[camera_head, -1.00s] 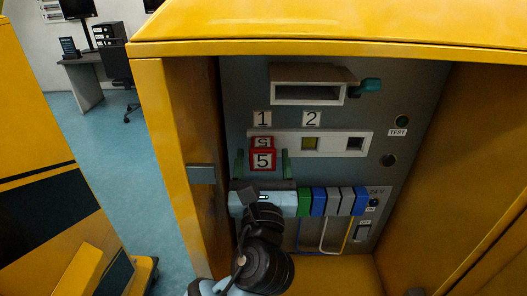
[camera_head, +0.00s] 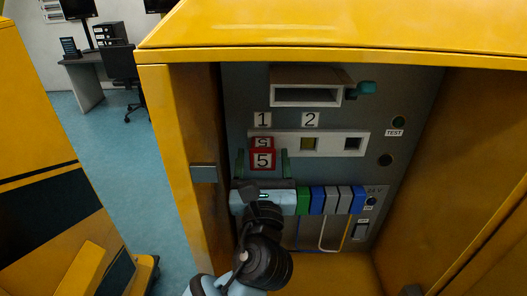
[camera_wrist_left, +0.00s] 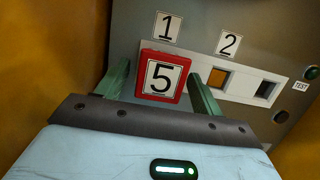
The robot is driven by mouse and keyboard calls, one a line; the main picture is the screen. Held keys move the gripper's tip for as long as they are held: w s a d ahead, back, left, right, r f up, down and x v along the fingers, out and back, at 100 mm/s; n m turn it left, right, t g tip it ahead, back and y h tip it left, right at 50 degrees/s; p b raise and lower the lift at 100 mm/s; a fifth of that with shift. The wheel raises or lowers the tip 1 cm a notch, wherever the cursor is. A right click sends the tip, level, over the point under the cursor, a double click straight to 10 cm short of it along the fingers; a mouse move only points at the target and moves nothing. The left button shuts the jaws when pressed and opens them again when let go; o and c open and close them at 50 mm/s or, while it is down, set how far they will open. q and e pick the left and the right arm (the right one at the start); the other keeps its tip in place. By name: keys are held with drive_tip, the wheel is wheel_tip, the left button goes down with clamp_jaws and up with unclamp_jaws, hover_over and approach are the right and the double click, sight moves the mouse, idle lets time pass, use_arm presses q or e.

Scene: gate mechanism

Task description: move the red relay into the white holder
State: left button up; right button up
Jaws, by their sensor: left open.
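The red relay (camera_head: 272,161), a red block with a white "5" face, sits at the white strip's left end, under label 1. It also shows in the left wrist view (camera_wrist_left: 182,82). My left gripper (camera_head: 266,164) is open, its green fingers on either side of the relay. In the left wrist view the fingers (camera_wrist_left: 160,90) stand apart from it, with a gap on the left; contact on the right is unclear. The white strip (camera_head: 328,143) has two windows, one yellowish, one dark. A white-rimmed open box (camera_head: 343,96) is above. Which is the holder is unclear. My right gripper is not in view.
A yellow cabinet (camera_head: 330,28) encloses the panel, its side walls close by. Green, blue and grey blocks (camera_head: 331,200) line up right of my gripper. A TEST button (camera_head: 398,122) is at the right.

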use_arm(q)
drive_tip(key=c, duration=1)
drive_tip(key=shift+s, duration=0.1)
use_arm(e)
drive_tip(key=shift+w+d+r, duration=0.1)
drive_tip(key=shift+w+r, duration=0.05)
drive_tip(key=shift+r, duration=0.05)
use_arm(q)
drive_tip(key=shift+s, duration=0.25)
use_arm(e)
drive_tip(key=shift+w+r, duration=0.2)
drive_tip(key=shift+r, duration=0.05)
